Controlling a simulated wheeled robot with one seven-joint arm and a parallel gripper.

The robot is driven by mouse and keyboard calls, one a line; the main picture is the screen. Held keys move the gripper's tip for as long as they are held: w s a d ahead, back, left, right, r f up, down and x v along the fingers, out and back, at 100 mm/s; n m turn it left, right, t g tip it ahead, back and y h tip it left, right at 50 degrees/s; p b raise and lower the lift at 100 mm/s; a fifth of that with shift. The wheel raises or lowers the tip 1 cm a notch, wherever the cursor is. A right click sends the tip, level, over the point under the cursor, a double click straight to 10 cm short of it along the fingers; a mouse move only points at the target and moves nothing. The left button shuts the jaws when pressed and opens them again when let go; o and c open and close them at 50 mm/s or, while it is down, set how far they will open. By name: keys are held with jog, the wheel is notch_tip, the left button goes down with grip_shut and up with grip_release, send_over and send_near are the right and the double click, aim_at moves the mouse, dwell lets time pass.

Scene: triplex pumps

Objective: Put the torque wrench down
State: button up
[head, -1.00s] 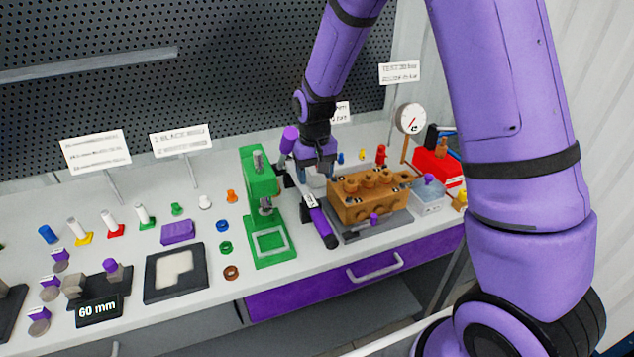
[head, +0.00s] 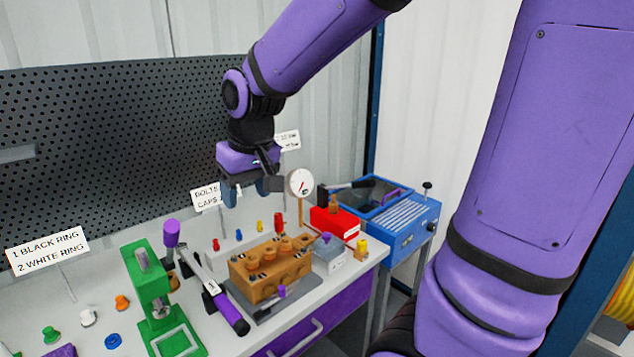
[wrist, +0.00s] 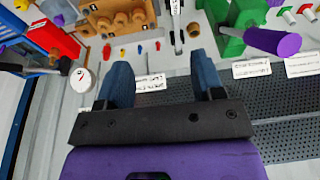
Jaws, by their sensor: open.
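The torque wrench (head: 213,288) rests in its place on the bench, between the green press and the brown pump block. It has a silver shaft with a small white label and a purple-and-black handle pointing to the front. Its shaft also shows at the top of the wrist view (wrist: 176,14). My gripper (head: 249,194) is raised well above the back of the bench, clear of the wrench. In the wrist view its two blue fingers (wrist: 160,68) are spread apart with nothing between them.
The green press (head: 152,290) stands left of the wrench, with a purple lever end. The brown pump block (head: 268,272) is on the right. A dial gauge (head: 300,183), a red box (head: 338,222) and a blue cart (head: 408,228) lie beyond. Sign cards stand behind.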

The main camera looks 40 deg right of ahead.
jog(key=s+d+r+t, duration=0.1)
jog(key=s+r, duration=0.2)
jog(key=s, duration=0.5)
jog(key=s+d+r+t, duration=0.1)
jog(key=s+r, duration=0.2)
jog(key=s, duration=0.5)
jog(key=shift+d, duration=0.2)
dwell(1.4)
